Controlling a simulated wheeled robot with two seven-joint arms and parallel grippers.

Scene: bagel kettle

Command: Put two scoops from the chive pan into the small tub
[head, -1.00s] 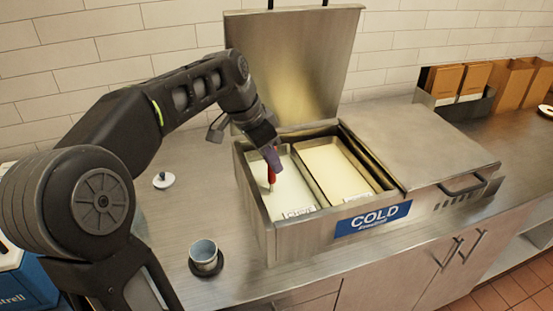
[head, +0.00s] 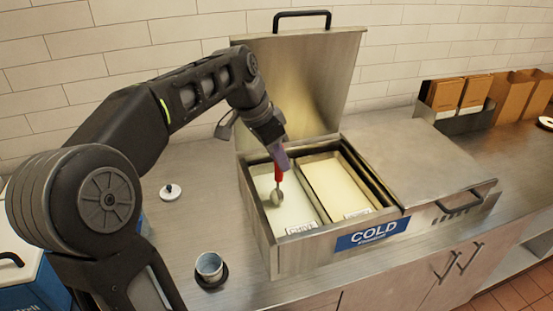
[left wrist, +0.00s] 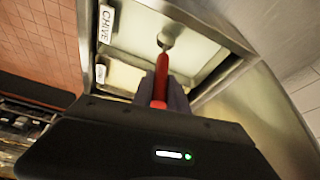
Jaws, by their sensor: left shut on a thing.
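My left gripper (head: 281,158) is shut on the red handle of a scoop (head: 277,198). The scoop points down, its metal bowl in view above the pale spread in the left pan. In the left wrist view the red handle runs away from the fingers (left wrist: 165,85) to the bowl (left wrist: 166,42). Whether the bowl holds spread I cannot tell. The chive pan (head: 300,230) is the left pan; its label reads CHIVE in the left wrist view (left wrist: 107,22). The small tub (head: 208,265), a grey cup, stands upright and open on a dark round base at the counter's front left.
A second pan (head: 338,185) of pale yellow spread sits to the right. The cold well's lid (head: 300,90) stands open behind. A white lid (head: 170,191) lies on the counter. Boxes (head: 475,92) stand back right. Counter between tub and well is clear.

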